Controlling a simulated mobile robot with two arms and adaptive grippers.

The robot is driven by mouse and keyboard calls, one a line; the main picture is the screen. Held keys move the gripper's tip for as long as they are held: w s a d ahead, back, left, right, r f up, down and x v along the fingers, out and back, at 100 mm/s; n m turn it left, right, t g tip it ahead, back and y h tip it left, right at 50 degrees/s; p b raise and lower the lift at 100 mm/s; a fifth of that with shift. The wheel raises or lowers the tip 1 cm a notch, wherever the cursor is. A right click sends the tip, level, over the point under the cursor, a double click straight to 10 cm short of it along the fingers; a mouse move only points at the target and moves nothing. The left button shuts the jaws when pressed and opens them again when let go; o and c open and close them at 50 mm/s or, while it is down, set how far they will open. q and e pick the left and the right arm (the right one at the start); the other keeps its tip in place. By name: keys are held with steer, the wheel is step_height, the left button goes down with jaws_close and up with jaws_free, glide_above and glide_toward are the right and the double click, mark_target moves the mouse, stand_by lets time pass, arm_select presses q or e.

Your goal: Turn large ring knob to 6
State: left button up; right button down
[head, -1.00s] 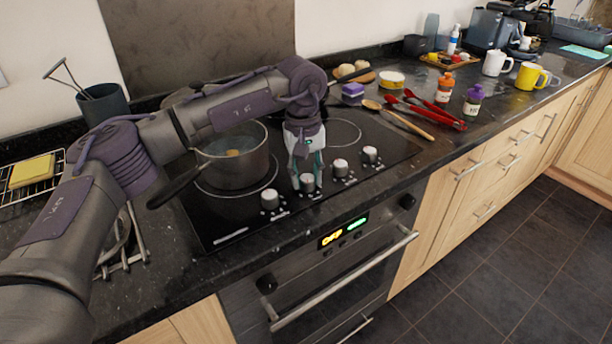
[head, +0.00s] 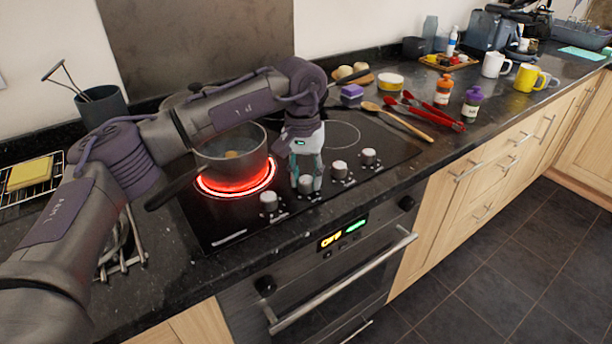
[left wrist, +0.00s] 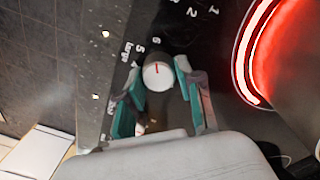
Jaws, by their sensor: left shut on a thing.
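The large ring knob is a white-topped knob (left wrist: 158,76) in the left wrist view. Its red pointer line faces the printed 6, and the word "large" stands beside the scale. My left gripper (left wrist: 159,80) is shut on this knob, one teal finger on each side. In the head view the left gripper (head: 306,180) reaches down onto the second knob from the left (head: 305,187), partly covering it. The large ring (head: 236,191) glows red under a pot (head: 232,160). My right gripper is not in view.
Other hob knobs stand close by, one on the left (head: 269,202) and two on the right (head: 338,170). The pot's dark handle (head: 172,190) sticks out below my left arm. Red utensils (head: 430,112) and a wooden spoon (head: 398,121) lie right of the hob.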

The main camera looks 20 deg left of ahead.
mark_target(303, 178)
arm_select(q)
steer(key=shift+r, duration=0.1)
steer(key=o, duration=1.2)
steer(key=shift+c, duration=0.2)
step_height(303, 178, up, 12)
steer(key=shift+a, duration=0.3)
